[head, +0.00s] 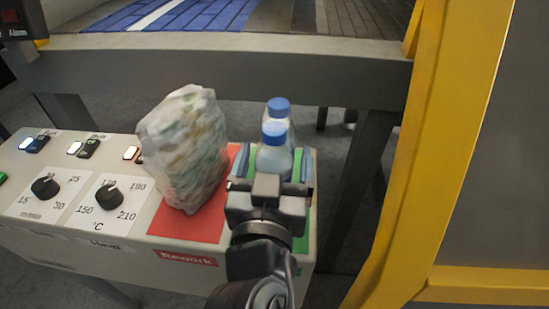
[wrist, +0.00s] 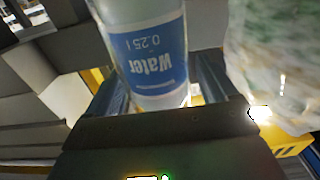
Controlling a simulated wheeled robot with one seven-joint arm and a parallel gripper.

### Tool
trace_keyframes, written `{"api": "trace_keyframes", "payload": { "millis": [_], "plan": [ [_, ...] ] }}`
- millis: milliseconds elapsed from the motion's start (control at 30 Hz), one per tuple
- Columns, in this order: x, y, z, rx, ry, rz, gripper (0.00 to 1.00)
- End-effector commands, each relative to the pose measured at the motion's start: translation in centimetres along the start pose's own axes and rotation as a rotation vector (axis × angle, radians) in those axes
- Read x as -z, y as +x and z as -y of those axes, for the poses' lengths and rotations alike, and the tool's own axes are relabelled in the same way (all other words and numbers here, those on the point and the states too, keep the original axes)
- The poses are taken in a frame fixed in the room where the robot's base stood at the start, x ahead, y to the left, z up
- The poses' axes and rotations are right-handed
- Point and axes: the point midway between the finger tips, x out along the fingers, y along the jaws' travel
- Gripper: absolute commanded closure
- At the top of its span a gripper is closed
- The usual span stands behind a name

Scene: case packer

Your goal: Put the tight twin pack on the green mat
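The tight twin pack (head: 274,158) is two clear water bottles with blue caps, one behind the other. It is upright over the green mat (head: 310,190), at the right end of the control box, and appears to stand on it. My gripper (head: 273,168) reaches in from the front with a finger on each side of the pack. Green shows between the fingers and the bottles, so it looks open. In the wrist view the near bottle (wrist: 150,60), labelled Water, is between the fingers. My gripper hides most of the mat and the bottles' lower part.
A bulky, crumpled film-wrapped pack (head: 185,148) stands on the red Rework mat (head: 185,225), close left of my gripper. Knobs (head: 108,194) and switches lie further left. A yellow frame (head: 430,150) rises at right; a grey beam (head: 230,70) runs behind.

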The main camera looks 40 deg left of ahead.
Motion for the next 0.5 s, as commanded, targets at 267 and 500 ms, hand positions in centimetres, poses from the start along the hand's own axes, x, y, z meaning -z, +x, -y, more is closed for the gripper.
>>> {"api": "trace_keyframes", "payload": {
  "millis": [267, 500],
  "plan": [
    [-0.1, 0.0, 0.0, 0.000, 0.000, 0.002, 0.03],
    [-0.5, -1.5, 0.0, -0.001, -0.002, 0.005, 0.03]
  ]
}}
